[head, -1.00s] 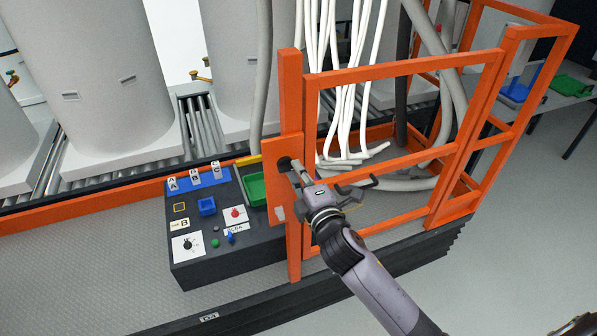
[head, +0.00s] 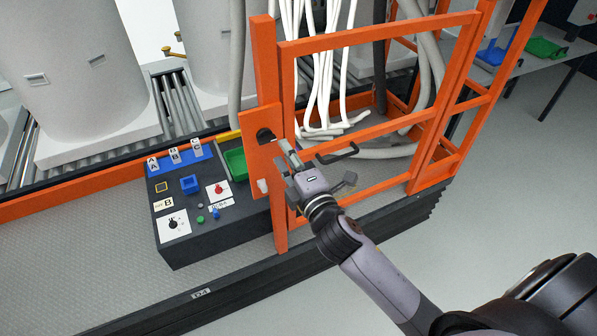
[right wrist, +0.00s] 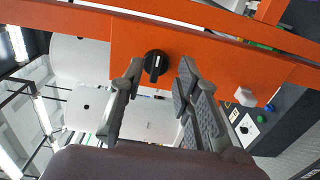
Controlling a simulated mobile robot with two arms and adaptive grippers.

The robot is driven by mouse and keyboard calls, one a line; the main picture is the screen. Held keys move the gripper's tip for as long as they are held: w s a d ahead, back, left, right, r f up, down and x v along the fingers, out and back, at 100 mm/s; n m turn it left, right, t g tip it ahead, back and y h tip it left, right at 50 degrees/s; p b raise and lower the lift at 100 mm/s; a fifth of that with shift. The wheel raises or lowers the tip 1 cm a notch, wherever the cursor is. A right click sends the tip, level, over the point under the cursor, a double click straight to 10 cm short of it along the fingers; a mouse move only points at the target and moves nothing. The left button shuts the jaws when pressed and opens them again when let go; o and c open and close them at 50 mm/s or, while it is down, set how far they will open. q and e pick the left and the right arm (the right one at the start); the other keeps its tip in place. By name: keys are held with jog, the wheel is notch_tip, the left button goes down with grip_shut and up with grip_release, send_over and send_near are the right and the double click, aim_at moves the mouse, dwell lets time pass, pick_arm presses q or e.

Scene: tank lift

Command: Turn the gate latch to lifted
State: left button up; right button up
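The gate latch is a round black knob (head: 264,134) on the orange plate (head: 258,165) of the gate post. My right gripper (head: 283,147) is in front of the plate, a little off the knob. In the right wrist view its fingers (right wrist: 160,70) are spread, one on each side of the knob, with a gap on both sides and nothing between them. My left gripper is not in view.
A dark control box (head: 215,235) with buttons and a green tray (head: 236,163) stands to the left. White hoses (head: 325,80) hang behind the gate. Floor at the right is clear.

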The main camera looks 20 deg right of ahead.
jog(key=s, duration=0.7)
jog(key=shift+s+d, duration=0.15)
jog(key=shift+s, duration=0.05)
